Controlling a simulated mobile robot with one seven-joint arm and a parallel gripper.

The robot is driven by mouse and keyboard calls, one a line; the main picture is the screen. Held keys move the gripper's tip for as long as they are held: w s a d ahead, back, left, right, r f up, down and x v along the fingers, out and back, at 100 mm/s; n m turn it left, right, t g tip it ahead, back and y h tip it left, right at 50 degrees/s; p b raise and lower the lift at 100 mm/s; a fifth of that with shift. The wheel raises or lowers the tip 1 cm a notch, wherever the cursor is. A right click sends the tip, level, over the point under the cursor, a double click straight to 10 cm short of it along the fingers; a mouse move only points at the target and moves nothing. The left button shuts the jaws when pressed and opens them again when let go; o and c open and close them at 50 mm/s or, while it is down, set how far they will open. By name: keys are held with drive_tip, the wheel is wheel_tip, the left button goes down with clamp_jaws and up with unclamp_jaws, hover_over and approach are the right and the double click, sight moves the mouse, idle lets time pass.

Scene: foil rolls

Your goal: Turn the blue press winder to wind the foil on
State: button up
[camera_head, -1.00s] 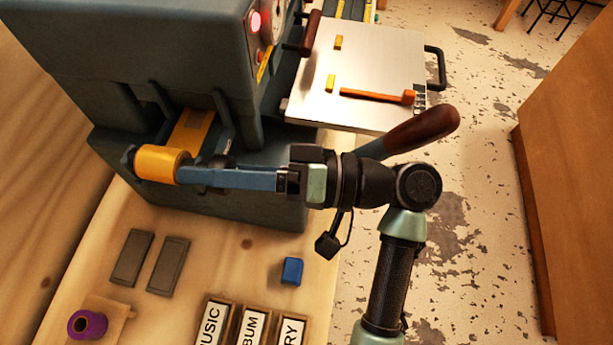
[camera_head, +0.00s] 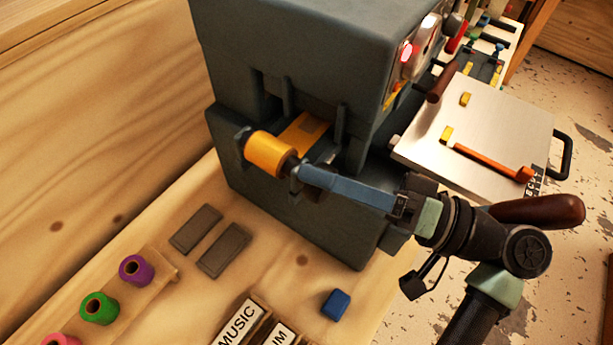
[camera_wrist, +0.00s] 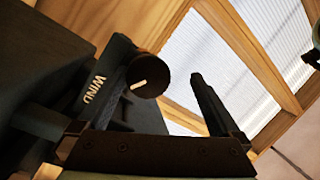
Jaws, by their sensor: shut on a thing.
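The gold foil roll (camera_head: 264,154) sits on its spindle at the left front of the grey press (camera_head: 285,60). My gripper (camera_head: 312,178) reaches in from the right, its long blue-grey fingers ending close beside the roll's right end. It is shut on the blue winder. In the wrist view, the winder (camera_wrist: 108,80) shows as a dark blue arm marked WIND, with a round dark knob (camera_wrist: 148,77) beside it. In the head view, I cannot tell where my fingers end and the winder begins; the grip itself is hidden.
A silver plate (camera_head: 490,130) with an orange-handled tool (camera_head: 490,162) is on the press's right. Two grey blocks (camera_head: 195,229), a blue block (camera_head: 336,304), label blocks (camera_head: 240,325) and spools (camera_head: 137,270) lie on the wooden bench (camera_head: 110,245).

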drive_tip(key=s+d+m+t+h, duration=0.1)
drive_tip(key=s+d, duration=0.4)
drive_tip(key=d, duration=0.3)
drive_tip(key=shift+s+d+f+t, duration=0.25)
drive_tip(key=shift+s+t, duration=0.05)
drive_tip(key=w+a+r+g+y, duration=0.1)
drive_tip(key=w+a, duration=0.4)
drive_tip(key=a, duration=0.2)
drive_tip(key=s+a+r+b+v, duration=0.1)
drive_tip(key=b+v, duration=0.6)
drive_tip(key=v, duration=0.8)
drive_tip(key=shift+s+n, duration=0.4)
drive_tip(key=shift+s, duration=0.45)
